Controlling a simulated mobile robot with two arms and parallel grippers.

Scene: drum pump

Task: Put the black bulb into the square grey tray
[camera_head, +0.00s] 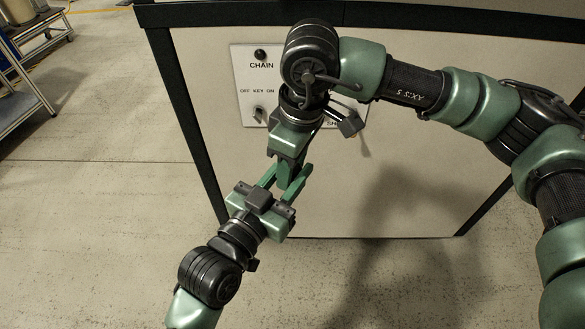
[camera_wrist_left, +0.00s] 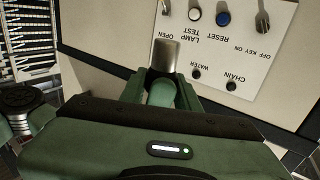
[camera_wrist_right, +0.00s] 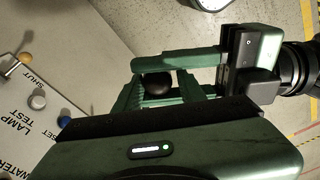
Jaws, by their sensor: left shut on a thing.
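The black bulb (camera_wrist_right: 157,84) shows in the right wrist view as a dark round thing between the fingers of my left gripper, which cross the picture there. My left gripper (camera_head: 285,178) is shut on it. My right gripper (camera_head: 287,165) comes down from above, and the fingers of the two grippers meet or overlap closely. Whether the right fingers touch the bulb is unclear. No square grey tray can be made out.
A white control panel (camera_head: 243,82) with a key switch and labels sits on the large cream cabinet (camera_head: 400,190) behind the grippers. Blue and white buttons (camera_wrist_left: 209,16) show close up.

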